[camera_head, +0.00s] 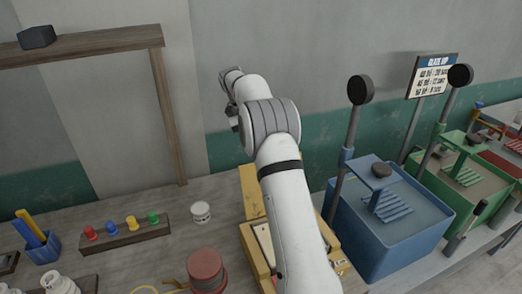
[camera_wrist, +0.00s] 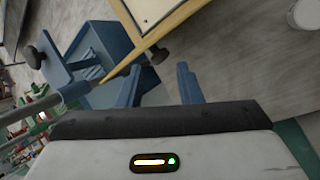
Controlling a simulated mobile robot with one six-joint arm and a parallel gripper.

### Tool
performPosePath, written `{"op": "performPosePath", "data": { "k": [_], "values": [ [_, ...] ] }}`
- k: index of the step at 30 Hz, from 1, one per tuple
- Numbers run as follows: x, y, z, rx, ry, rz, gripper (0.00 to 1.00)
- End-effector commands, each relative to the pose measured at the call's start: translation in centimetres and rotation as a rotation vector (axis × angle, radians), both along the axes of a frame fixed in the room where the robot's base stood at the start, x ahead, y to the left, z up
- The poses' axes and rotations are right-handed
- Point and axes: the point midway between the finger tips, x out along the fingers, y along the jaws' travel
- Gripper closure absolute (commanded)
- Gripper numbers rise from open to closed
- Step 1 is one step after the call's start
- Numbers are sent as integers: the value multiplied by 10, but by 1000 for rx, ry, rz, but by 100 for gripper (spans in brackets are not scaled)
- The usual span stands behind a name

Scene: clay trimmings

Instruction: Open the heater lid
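A yellow box (camera_head: 252,203), which may be the heater, stands on the bench behind my arm in the head view. My arm hides much of it, and I cannot tell how its lid stands. In the wrist view a yellow-edged panel with a pale face (camera_wrist: 180,12) lies at the top, beyond the fingertips. My gripper (camera_wrist: 160,80) shows two blue fingers apart with nothing between them. In the head view my gripper (camera_head: 232,76) is raised in front of the wall, above and apart from the yellow box.
A blue tub (camera_head: 390,232) and a green tub (camera_head: 460,185) with upright dark-headed rods stand right of the yellow box. Left are a white cup (camera_head: 200,211), a red round pot (camera_head: 206,268) and a rack of coloured pegs (camera_head: 125,232). A wooden shelf frame (camera_head: 90,42) rises at left.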

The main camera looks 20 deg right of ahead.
Motion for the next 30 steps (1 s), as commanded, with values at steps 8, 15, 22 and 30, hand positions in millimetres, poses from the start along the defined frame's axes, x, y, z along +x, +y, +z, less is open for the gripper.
{"op": "performPosePath", "data": {
  "k": [8, 15, 22, 30],
  "values": [
    [15, -22, 16, 295, -298, 381, 91],
    [24, -28, 29, 348, -430, 549, 100],
    [26, -28, -1, 351, -427, 551, 100],
    [30, -28, -59, 351, -425, 551, 100]
  ]
}}
